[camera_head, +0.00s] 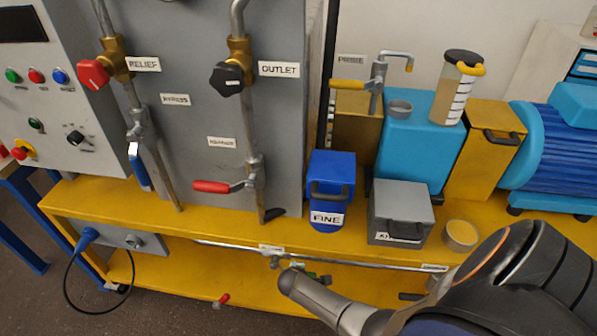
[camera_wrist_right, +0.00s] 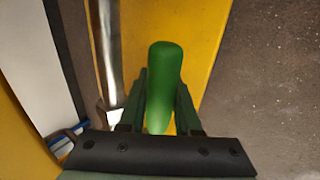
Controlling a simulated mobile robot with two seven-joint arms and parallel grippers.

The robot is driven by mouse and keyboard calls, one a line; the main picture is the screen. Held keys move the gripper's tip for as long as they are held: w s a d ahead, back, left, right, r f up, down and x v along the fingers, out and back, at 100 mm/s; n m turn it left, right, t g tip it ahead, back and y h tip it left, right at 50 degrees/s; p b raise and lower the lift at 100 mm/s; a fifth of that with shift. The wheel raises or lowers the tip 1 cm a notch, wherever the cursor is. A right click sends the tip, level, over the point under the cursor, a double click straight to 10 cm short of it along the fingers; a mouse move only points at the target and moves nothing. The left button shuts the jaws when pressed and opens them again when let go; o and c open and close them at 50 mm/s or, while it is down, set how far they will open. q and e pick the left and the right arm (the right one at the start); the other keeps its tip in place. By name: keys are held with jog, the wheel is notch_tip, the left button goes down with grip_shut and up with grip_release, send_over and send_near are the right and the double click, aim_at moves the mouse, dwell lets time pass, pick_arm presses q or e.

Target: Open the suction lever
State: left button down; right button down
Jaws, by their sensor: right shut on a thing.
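The suction lever shows as a green rounded handle (camera_wrist_right: 166,58) in the right wrist view. My right gripper (camera_wrist_right: 162,92) is shut on it, one finger along each side, and the handle's end sticks out past the fingertips. A metal pipe (camera_wrist_right: 104,50) runs just left of the handle. In the head view my right arm comes in from the lower right and reaches the low pipe (camera_head: 225,246) along the skid's front. A small green part (camera_head: 325,280) shows there beside my arm; the grip itself is mostly hidden. My left gripper is not in view.
A red-handled lever (camera_head: 211,187) and a blue-handled lever (camera_head: 139,167) sit on the panel's pipes. A small red handle (camera_head: 221,300) is low on the skid. The blue FINE box (camera_head: 331,190) and a grey box (camera_head: 400,212) stand on the yellow skid above the low pipe.

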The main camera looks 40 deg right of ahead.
dwell(0.4)
jog(key=c, duration=0.8)
grip_release()
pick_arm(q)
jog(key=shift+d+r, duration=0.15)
pick_arm(e)
jog(key=shift+o, duration=1)
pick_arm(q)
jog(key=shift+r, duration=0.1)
pick_arm(e)
jog(key=shift+r, duration=0.15)
pick_arm(q)
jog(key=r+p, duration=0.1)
jog(key=p, duration=0.1)
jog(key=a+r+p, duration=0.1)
jog(key=p, duration=0.1)
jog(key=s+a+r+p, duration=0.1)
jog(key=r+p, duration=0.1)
pick_arm(e)
jog(key=v, duration=1.2)
jog(key=shift+a+r, duration=0.1)
jog(key=shift+r, duration=0.05)
